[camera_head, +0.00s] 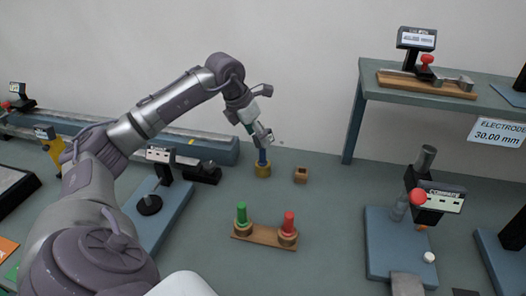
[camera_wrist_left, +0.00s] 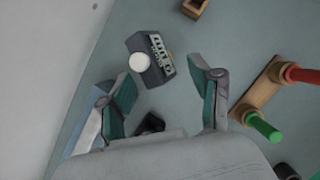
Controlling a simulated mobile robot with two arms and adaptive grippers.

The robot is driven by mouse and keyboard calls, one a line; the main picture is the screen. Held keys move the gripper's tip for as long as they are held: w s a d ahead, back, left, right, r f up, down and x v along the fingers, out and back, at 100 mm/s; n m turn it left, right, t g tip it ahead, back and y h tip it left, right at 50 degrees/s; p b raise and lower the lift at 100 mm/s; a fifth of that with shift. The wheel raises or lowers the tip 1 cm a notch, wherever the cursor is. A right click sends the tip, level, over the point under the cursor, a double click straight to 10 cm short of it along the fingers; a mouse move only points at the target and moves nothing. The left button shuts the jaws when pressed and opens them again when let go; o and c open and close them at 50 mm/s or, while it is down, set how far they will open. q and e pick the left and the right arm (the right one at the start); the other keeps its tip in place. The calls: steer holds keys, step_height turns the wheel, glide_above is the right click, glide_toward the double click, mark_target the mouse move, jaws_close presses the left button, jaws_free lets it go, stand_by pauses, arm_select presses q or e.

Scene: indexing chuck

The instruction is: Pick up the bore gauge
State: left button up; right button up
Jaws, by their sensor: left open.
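The bore gauge (camera_head: 262,157) appears to be the upright piece with a blue stem standing in a brass-coloured ring (camera_head: 263,171) on the bench. In the left wrist view I look down on its dark head (camera_wrist_left: 156,74), which has a display face and a round white cap. My left gripper (camera_head: 260,130) is just above the gauge, pointing down. In the left wrist view its two green-padded fingers (camera_wrist_left: 165,80) are open on either side of the head, with gaps on both sides. The gauge's lower part is hidden there. My right gripper is not in view.
A small wooden block (camera_head: 300,175) stands right of the gauge. A wooden holder (camera_head: 262,238) with green and red handled plugs is nearer. A display stand on a blue plate (camera_head: 162,222) is left; a raised shelf (camera_head: 430,93) and another stand (camera_head: 385,245) are right.

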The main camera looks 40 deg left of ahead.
mark_target(263, 152)
arm_select(q)
steer(key=shift+w+f, duration=0.2)
steer(key=shift+f, duration=0.25)
steer(key=p+x, duration=0.1)
steer(key=x, duration=0.3)
steer(key=shift+w+f+p, duration=0.15)
steer(key=shift+w+p, duration=0.1)
steer(key=shift+p, duration=0.1)
steer(key=shift+f, duration=0.15)
steer(key=c, duration=1)
jaws_close()
